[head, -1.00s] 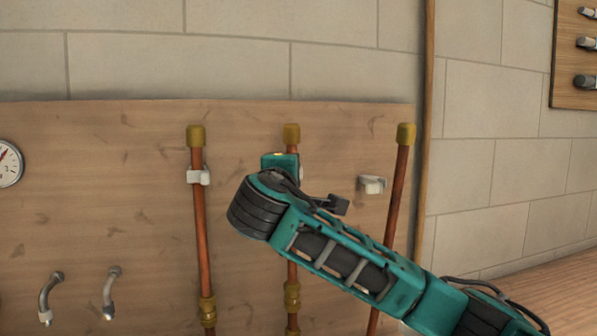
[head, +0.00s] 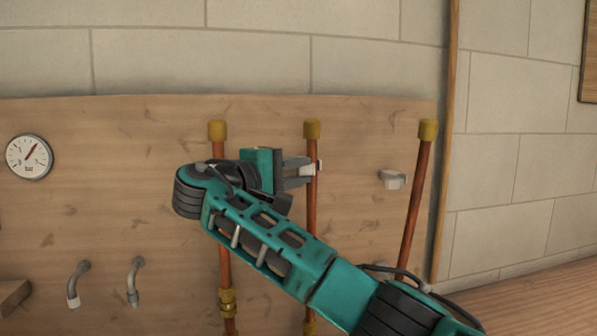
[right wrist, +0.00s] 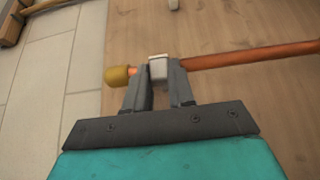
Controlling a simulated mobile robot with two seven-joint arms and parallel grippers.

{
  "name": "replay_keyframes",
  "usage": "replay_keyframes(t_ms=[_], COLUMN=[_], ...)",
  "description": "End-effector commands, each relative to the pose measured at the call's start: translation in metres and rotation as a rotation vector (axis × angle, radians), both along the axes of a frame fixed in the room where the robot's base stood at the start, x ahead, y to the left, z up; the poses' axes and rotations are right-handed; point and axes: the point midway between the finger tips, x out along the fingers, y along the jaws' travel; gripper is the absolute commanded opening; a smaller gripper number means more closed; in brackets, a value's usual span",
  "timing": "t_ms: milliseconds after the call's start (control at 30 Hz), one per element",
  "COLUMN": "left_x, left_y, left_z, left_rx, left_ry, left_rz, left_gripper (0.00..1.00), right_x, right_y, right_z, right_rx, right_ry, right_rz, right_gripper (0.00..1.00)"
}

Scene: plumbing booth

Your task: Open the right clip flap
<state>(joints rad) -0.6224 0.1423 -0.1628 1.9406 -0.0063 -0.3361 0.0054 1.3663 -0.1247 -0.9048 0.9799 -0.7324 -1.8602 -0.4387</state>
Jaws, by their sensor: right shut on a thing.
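The right clip (head: 393,180), small and white, is on the board with no pipe in it; it also seems to show at the top edge of the right wrist view (right wrist: 173,4). The right pipe (head: 415,205) leans beside it. My right gripper (head: 306,169) is not at this clip. It reaches in from the left at the middle copper pipe (head: 312,222), below its brass cap. Its two fingers are shut on the white middle clip (right wrist: 158,69). The position of that clip's flap cannot be told. My left gripper is out of view.
A left copper pipe (head: 224,265) stands partly behind my right arm. A gauge (head: 29,157) and two bent metal spouts, one here (head: 134,280), are at the left of the wooden board (head: 130,190).

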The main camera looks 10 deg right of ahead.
Motion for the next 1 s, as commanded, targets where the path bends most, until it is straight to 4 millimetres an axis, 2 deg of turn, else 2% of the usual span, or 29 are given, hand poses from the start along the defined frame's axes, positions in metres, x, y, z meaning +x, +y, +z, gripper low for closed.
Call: replay_keyframes(t_ms=[467,500,700,767,1000], left_x=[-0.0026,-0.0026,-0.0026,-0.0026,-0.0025], left_y=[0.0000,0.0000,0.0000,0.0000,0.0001], left_z=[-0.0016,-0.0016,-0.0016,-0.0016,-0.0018], left_rx=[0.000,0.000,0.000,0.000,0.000], left_ry=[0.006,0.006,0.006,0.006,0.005], left_rz=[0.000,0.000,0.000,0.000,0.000], left_gripper=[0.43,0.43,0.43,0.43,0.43], right_x=[0.0007,0.0008,0.0007,0.0006,0.0001], right_y=[-0.0001,-0.0001,-0.0001,-0.0001,0.0010], right_z=[-0.0001,-0.0001,0.0000,0.0000,-0.0001], right_rx=[0.000,0.001,0.000,0.000,0.000], right_ry=[0.000,0.001,0.000,0.000,0.000], right_rz=[-0.010,-0.010,-0.010,-0.010,-0.009], right_gripper=[0.00,0.25,0.44,0.49,0.49])
